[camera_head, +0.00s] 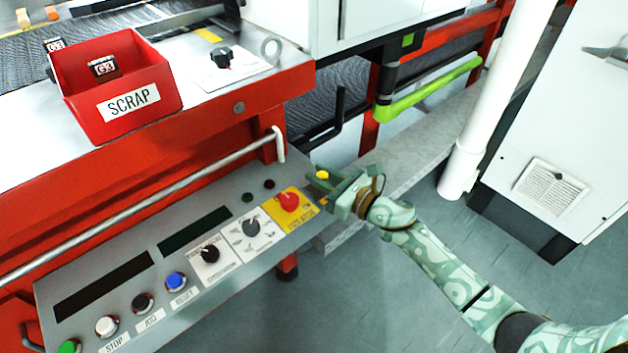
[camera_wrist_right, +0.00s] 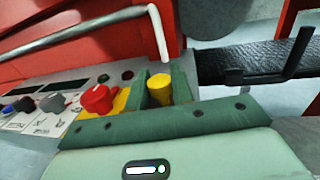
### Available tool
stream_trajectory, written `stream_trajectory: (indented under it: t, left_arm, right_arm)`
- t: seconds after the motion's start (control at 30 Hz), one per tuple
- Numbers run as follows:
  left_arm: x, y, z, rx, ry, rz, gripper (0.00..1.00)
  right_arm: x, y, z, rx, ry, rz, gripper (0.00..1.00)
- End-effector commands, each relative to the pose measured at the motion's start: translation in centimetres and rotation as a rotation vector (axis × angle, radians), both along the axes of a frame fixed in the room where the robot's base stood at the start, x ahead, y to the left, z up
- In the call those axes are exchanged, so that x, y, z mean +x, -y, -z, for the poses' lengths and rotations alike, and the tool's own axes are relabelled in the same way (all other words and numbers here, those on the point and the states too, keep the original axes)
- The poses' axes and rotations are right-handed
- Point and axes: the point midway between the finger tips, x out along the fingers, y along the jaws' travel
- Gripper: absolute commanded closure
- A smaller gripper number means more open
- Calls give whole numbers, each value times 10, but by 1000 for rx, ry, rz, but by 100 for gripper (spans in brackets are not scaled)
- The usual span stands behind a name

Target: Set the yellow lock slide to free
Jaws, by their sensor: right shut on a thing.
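My right gripper (camera_head: 323,186) reaches in from the right at the panel's end. In the wrist view its two green fingers (camera_wrist_right: 160,82) stand on either side of the yellow knob and are shut on it. The slide's track and any position marks are hidden. My left gripper is not in view.
The red button (camera_head: 288,201) sits close beside my fingers. Rotary knobs and coloured push buttons line the grey panel (camera_head: 130,262). A metal rail (camera_head: 150,205) runs above it. A red SCRAP bin (camera_head: 125,90) stands on the machine. A green-yellow bar (camera_head: 430,92) lies behind my gripper.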

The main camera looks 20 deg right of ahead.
Motion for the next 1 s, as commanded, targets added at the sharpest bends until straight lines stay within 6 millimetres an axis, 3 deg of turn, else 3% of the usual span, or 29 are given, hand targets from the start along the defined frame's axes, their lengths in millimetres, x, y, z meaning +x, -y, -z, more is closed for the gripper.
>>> stream_trajectory:
  t: [0.13, 0.17, 0.43, 0.57, 0.8, 1.0]
  left_arm:
    - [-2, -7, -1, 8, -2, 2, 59]
    - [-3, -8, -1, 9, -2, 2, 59]
    - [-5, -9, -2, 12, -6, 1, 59]
    - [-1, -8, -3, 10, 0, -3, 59]
    - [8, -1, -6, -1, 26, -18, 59]
    - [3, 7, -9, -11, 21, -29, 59]
  right_arm:
    - [1, 4, -1, -5, 1, 11, 100]
    - [1, 5, -1, -5, 1, 11, 69]
    - [0, 4, -1, -4, 0, 9, 69]
    - [-11, 10, -1, -4, 0, 9, 69]
    - [-63, 38, -1, -5, -2, 9, 69]
    - [-108, 63, -1, -5, -2, 9, 69]
